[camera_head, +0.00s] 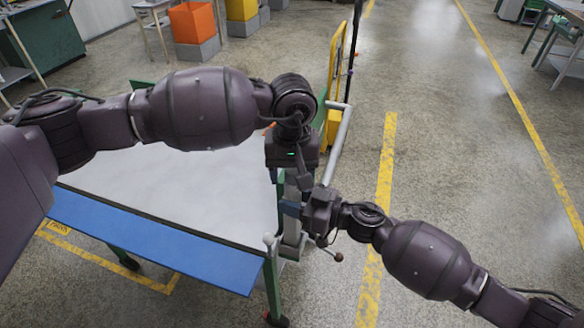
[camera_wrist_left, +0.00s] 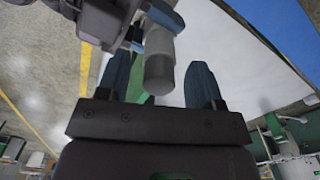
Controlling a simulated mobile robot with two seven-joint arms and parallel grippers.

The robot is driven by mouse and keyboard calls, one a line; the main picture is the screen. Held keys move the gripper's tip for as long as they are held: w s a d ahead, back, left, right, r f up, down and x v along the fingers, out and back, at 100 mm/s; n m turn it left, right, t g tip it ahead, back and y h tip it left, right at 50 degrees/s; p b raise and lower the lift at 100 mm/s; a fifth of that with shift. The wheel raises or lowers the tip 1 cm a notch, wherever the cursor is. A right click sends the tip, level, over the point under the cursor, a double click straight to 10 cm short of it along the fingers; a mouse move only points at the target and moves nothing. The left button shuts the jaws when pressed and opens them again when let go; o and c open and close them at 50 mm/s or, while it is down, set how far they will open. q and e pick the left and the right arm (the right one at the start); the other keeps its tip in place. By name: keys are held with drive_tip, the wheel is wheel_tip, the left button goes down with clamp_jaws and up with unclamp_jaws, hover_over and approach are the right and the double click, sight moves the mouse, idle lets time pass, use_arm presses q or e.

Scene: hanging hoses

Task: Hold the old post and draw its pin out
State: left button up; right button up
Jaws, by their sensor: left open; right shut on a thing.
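A grey upright post (camera_head: 291,228) stands at the right corner of the table. My left gripper (camera_head: 298,182) is above it, pointing down. In the left wrist view my left gripper (camera_wrist_left: 160,85) is open, and the rounded end of the grey post (camera_wrist_left: 158,68) shows between its two blue fingers without being gripped. My right gripper (camera_head: 292,207) comes from the right and is shut on the post below my left gripper. Its blue fingers (camera_wrist_left: 166,17) also show beside the post in the left wrist view. I cannot make out the pin for certain.
The grey table top (camera_head: 185,190) with a blue front edge (camera_head: 150,240) lies left of the post. A lever with a dark red knob (camera_head: 339,257) sticks out low on the right. A grey tube (camera_head: 338,140) and yellow frame (camera_head: 335,80) stand behind.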

sight(292, 171)
use_arm(q)
drive_tip(key=c, duration=1)
drive_tip(key=shift+r, duration=0.85)
drive_tip(key=shift+r, duration=2.8)
drive_tip(key=shift+r, duration=0.1)
drive_tip(key=shift+r, duration=1.4)
use_arm(e)
drive_tip(key=o, duration=1.1)
